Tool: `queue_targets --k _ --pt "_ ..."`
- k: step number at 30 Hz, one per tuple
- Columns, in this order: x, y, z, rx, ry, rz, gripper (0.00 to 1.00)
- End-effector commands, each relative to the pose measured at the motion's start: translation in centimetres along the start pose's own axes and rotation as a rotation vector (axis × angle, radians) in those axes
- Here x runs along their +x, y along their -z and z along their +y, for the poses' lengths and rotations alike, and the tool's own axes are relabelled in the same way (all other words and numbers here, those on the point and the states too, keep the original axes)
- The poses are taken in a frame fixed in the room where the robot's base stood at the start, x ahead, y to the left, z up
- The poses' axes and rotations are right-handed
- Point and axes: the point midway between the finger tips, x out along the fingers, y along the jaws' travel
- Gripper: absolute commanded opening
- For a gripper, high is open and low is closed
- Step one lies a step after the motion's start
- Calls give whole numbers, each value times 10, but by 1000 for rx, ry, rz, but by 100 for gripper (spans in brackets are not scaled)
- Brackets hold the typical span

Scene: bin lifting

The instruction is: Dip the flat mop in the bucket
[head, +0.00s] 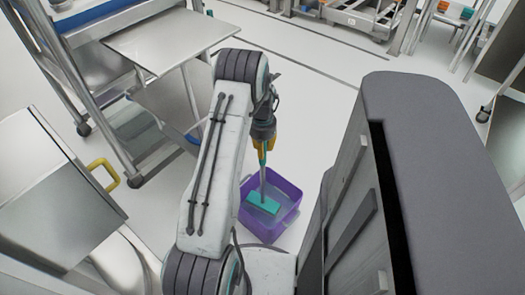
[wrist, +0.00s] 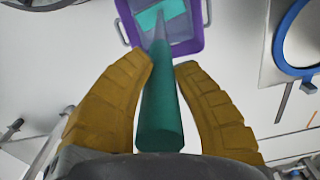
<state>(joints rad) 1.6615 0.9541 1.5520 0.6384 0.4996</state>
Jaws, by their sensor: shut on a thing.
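The flat mop has a teal handle (wrist: 161,110) and a flat teal head (head: 264,202). My gripper (head: 263,142) is shut on the mop's handle; in the wrist view its two yellow-brown fingers (wrist: 163,75) stand on either side of the handle. The mop points down with its head low. The bucket (head: 262,232) is a purple rectangular tub on the floor, below my gripper. In the head view the mop head shows inside the bucket's rim. I cannot tell whether it touches the water. The bucket also shows at the top of the wrist view (wrist: 196,44).
A metal trolley (head: 165,42) stands at the upper left, and a steel cabinet with a yellow handle (head: 104,173) is at the left. Carts and racks (head: 360,14) line the back. The pale floor (head: 330,105) behind the bucket is clear.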

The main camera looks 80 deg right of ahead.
Motion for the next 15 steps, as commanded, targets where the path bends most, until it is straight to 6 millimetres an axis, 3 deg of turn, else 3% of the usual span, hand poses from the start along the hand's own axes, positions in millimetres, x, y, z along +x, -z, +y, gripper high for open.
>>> queue_targets --k 1,15 --pt "-10 1 0 0 1 2 0" --pt "-57 0 0 0 1 2 0"
